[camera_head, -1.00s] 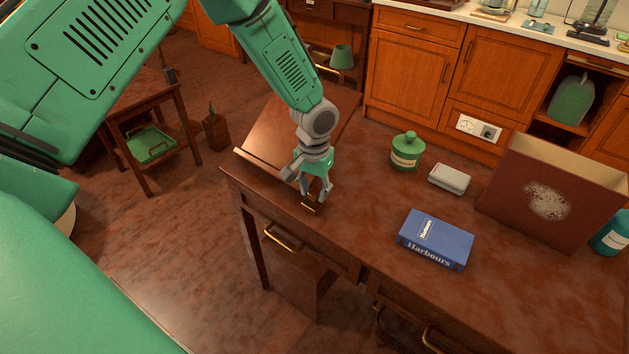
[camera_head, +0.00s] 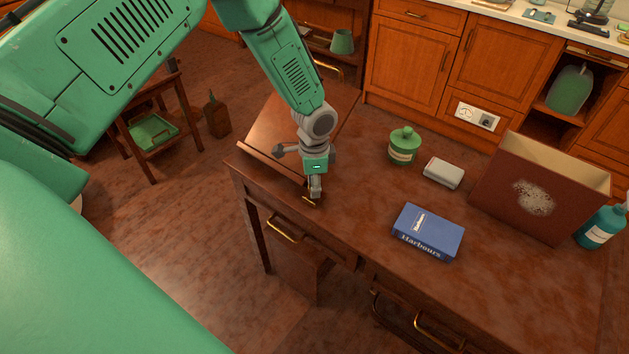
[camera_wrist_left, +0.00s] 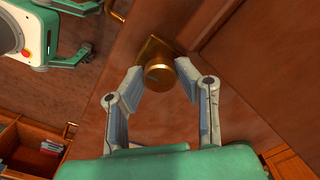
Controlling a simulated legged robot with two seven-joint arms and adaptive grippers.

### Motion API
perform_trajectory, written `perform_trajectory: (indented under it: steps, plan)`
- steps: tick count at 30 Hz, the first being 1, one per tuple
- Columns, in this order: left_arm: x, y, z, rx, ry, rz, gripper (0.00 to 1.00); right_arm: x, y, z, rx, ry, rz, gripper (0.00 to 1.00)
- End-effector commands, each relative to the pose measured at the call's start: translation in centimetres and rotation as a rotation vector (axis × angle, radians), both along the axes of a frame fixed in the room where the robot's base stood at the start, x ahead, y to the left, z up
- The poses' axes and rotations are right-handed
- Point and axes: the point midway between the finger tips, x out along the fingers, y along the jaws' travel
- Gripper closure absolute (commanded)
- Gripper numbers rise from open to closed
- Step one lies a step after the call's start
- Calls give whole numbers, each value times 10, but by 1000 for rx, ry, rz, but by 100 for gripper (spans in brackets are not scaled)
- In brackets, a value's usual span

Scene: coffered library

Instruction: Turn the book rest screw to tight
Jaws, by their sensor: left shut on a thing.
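The brass book rest screw (camera_head: 309,201) is on the desk at the lower edge of the sloped wooden book rest (camera_head: 277,128). In the left wrist view its round knob (camera_wrist_left: 160,75) shows between the fingers, on a brass plate. My left gripper (camera_head: 315,190) points down and is shut on the knob, one finger on each side. In the head view the gripper partly hides the screw. My right gripper (camera_wrist_left: 78,32) shows at the upper left of the left wrist view, apart from the desk, with its fingers spread and nothing between them.
On the desk (camera_head: 345,216), right of the rest, are a green lidded jar (camera_head: 403,147), a pale small case (camera_head: 443,173), a blue book (camera_head: 428,232), a dark red box (camera_head: 530,195) and a teal bottle (camera_head: 600,228). Desk around the screw is clear.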

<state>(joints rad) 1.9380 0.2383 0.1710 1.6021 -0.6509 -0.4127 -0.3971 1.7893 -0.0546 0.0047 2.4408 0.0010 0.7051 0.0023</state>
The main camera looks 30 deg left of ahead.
Motion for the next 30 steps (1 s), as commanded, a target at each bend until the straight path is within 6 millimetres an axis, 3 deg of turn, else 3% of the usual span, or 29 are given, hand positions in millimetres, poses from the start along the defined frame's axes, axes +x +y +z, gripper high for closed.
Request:
perform_trajectory:
  steps: [30]
  plan:
    - [5, 0, 3, 2, -13, -964, 100, 0, 0, 20, 0, 0, 0, 60]
